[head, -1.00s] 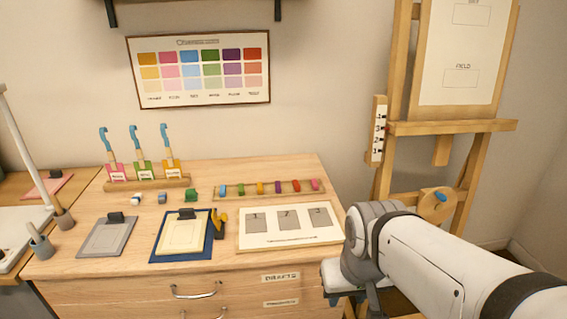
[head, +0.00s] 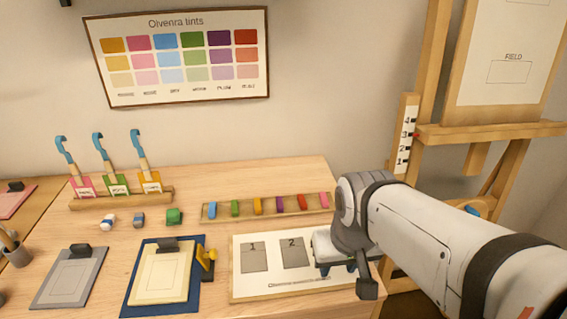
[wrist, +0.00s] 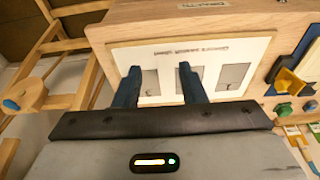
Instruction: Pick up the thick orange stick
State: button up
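An orange-yellow stick (head: 257,205) lies in a shallow wooden tray (head: 208,217) in the head view. It lies between a green stick (head: 235,207) and a purple stick (head: 279,205). The tray also holds blue, red and pink sticks. My gripper (head: 338,268) is over the right part of the numbered board, in front and to the right of the tray, and hides slot 3. In the wrist view my gripper (wrist: 159,88) has its two dark blue fingers apart with nothing between them. I cannot make out the orange stick in the wrist view.
The numbered board (head: 240,290) lies in front of the tray. A yellow tool (head: 206,258), a clipboard on blue (head: 130,300) and a green block (head: 174,216) are to the left. A brush rack (head: 120,200) stands behind. An easel (head: 430,100) stands at right.

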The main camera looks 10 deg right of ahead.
jog(key=shift+o, duration=0.5)
jog(key=shift+w, duration=0.2)
jog(key=p, duration=0.6)
send_over(302, 199)
jog(key=s, duration=0.2)
notch_tip(302, 199, down, 3)
jog(key=shift+s+d+r+n+g, duration=0.1)
jog(key=shift+s+r+n+g, duration=0.1)
jog(key=shift+n+g, duration=0.2)
jog(key=shift+w+f, duration=0.35)
jog(key=shift+f, duration=0.3)
jog(key=f, duration=0.3)
jog(key=w+f+p, duration=0.1)
jog(key=f, duration=0.2)
jog(key=shift+w+f+p, duration=0.2)
jog(key=shift+f+p, duration=0.1)
jog(key=shift+f, duration=0.1)
jog(key=shift+c, duration=0.3)
grip_shut()
